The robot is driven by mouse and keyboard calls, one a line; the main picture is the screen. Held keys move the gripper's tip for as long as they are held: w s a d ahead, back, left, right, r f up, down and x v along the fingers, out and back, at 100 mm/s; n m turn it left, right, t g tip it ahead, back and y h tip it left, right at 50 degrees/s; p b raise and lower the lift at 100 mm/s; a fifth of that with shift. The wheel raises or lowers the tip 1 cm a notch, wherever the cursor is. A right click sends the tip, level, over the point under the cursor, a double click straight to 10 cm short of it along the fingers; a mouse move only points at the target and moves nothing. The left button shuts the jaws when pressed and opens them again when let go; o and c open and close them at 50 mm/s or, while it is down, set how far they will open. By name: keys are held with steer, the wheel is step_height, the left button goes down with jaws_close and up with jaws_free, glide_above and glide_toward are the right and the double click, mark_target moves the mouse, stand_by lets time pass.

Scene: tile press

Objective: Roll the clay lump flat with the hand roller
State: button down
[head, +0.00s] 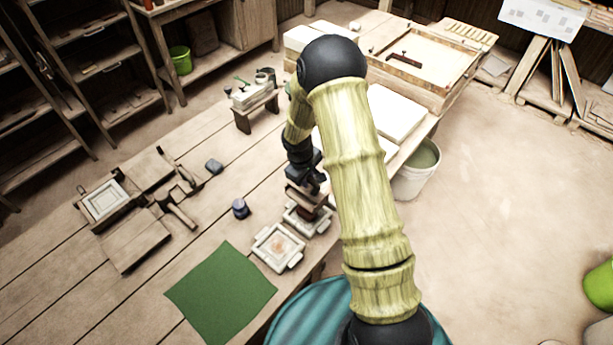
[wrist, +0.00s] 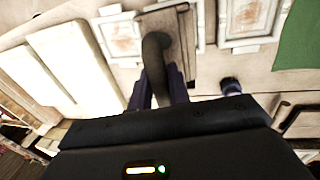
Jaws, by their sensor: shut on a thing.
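My gripper (head: 308,178) is over the near part of the plank table. In the wrist view its two fingers (wrist: 159,88) are shut on the dark curved handle (wrist: 155,55) of a brown flat block (wrist: 184,35). The block (head: 303,197) hangs over or rests on a pale square tile mould (head: 298,220); contact cannot be told. A dark reddish-brown bar (head: 404,60), perhaps the hand roller, lies in a wooden framed tray at the back. I cannot make out a clear clay lump. A second mould (head: 277,247) holds a pale square with a reddish patch.
A green mat (head: 221,293) lies at the front. A wooden hinged press (head: 140,240) is further left. Pale slabs (head: 396,112) and a white bucket (head: 417,168) are to the right.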

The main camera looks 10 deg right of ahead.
mark_target(308, 189)
steer(key=f+b, duration=0.2)
steer(key=f, duration=0.1)
steer(key=shift+s+d+f, duration=0.1)
steer(key=shift+d+f, duration=0.1)
steer(key=shift+f, duration=0.1)
steer(key=shift+a+f, duration=0.25)
steer(key=shift+s, duration=0.1)
steer(key=shift+d+f+b, duration=0.15)
steer(key=shift+b, duration=0.2)
steer(key=shift+f+b, duration=0.85)
steer(key=shift+f, duration=0.15)
steer(key=shift+r, duration=0.1)
